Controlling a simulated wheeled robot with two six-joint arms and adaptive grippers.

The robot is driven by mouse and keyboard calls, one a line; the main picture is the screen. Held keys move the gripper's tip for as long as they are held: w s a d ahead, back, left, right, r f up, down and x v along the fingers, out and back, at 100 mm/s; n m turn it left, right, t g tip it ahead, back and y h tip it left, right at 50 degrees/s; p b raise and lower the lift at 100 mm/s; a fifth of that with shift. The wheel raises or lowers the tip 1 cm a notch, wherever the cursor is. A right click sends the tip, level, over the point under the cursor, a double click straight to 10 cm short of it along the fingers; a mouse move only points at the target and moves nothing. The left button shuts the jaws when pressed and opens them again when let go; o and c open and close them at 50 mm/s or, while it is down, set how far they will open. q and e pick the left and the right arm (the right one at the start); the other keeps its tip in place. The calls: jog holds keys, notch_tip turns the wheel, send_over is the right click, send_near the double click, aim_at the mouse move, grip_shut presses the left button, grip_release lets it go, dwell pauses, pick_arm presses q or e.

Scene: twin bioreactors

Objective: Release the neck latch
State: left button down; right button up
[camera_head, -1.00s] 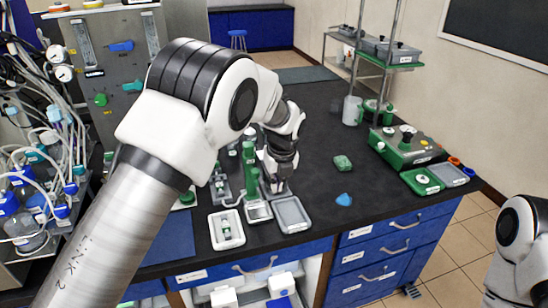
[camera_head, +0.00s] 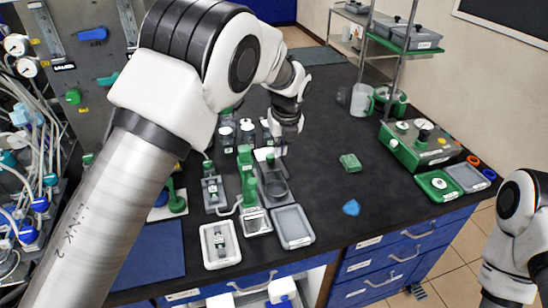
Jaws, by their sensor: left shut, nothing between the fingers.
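My left gripper (camera_head: 284,150) hangs over the dark bench, fingers down, shut and empty, above the back of a grey stand (camera_head: 276,190) with a round cup-like part. A green upright fixture (camera_head: 246,172) with a small display at its base stands just left of that stand. I cannot single out the neck latch; it is too small to tell or hidden by my left arm. My right arm shows at the right edge, but its gripper is out of view.
An empty grey tray (camera_head: 292,228) and a white tray (camera_head: 220,246) with a small vial-like item lie at the front. A green block (camera_head: 350,163) and a blue piece (camera_head: 351,208) lie right of the stand. A green-grey device (camera_head: 420,146) stands farther right.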

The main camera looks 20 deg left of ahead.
pick_arm(q)
jog(key=p, duration=0.3)
send_near(273, 167)
jog(key=f, duration=0.2)
jog(key=s+f, duration=0.1)
jog(key=f, duration=0.1)
jog(key=d+f, duration=0.1)
jog(key=f, duration=0.1)
jog(key=shift+s+d, duration=0.1)
jog(key=shift+s, duration=0.2)
jog(key=shift+w+a+p, duration=0.2)
jog(key=shift+w+a, duration=0.2)
jog(key=shift+w, duration=0.2)
jog(key=shift+w+a+p, duration=0.2)
jog(key=shift+w+a, duration=0.2)
jog(key=shift+w, duration=0.2)
jog(key=shift+w+a, duration=0.3)
jog(key=shift+w, duration=0.05)
jog(key=shift+d, duration=0.1)
